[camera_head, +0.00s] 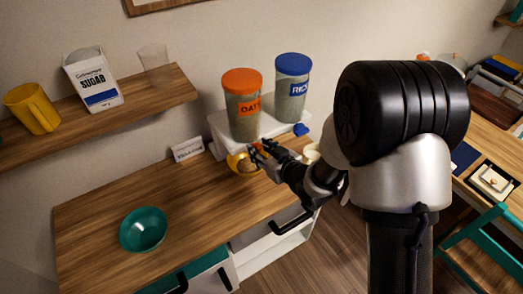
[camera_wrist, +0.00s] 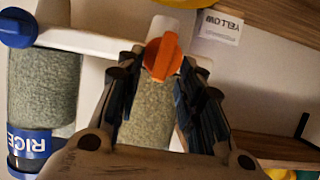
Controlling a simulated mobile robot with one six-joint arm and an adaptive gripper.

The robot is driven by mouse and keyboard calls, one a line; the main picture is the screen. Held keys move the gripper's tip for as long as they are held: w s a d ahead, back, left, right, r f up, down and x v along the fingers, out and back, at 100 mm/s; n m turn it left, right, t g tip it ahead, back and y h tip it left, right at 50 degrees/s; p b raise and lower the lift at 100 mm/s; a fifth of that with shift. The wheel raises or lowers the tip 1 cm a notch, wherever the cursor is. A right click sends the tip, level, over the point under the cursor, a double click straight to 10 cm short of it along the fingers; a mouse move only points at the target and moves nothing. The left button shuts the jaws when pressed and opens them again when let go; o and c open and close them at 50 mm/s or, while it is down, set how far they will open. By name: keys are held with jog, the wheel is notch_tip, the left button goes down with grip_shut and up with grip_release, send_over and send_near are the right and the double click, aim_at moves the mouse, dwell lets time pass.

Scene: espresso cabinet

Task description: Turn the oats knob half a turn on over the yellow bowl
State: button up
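The oats dispenser (camera_head: 243,108) is a clear canister with an orange lid on a white stand. Its orange knob (camera_wrist: 162,56) shows in the wrist view, with its grip bar close to upright in the picture. The yellow bowl (camera_head: 234,163) sits below the dispenser, partly hidden by my gripper, with something brownish in it. Its yellow edge also shows at the top of the wrist view (camera_wrist: 186,4). My gripper (camera_head: 258,150) is in front of the oats dispenser. Its fingers are apart, one on each side of the knob; I cannot tell whether they touch it.
The blue-lidded rice dispenser (camera_head: 292,90) with a blue knob (camera_head: 300,129) stands right beside the oats one. A white cup (camera_head: 312,153) is under it. A card (camera_wrist: 220,27) reads YELLOW. A teal bowl (camera_head: 143,229) stands at the counter's left; bare counter lies between.

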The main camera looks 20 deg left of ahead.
jog(key=shift+c, duration=0.2)
grip_shut()
dwell(0.3)
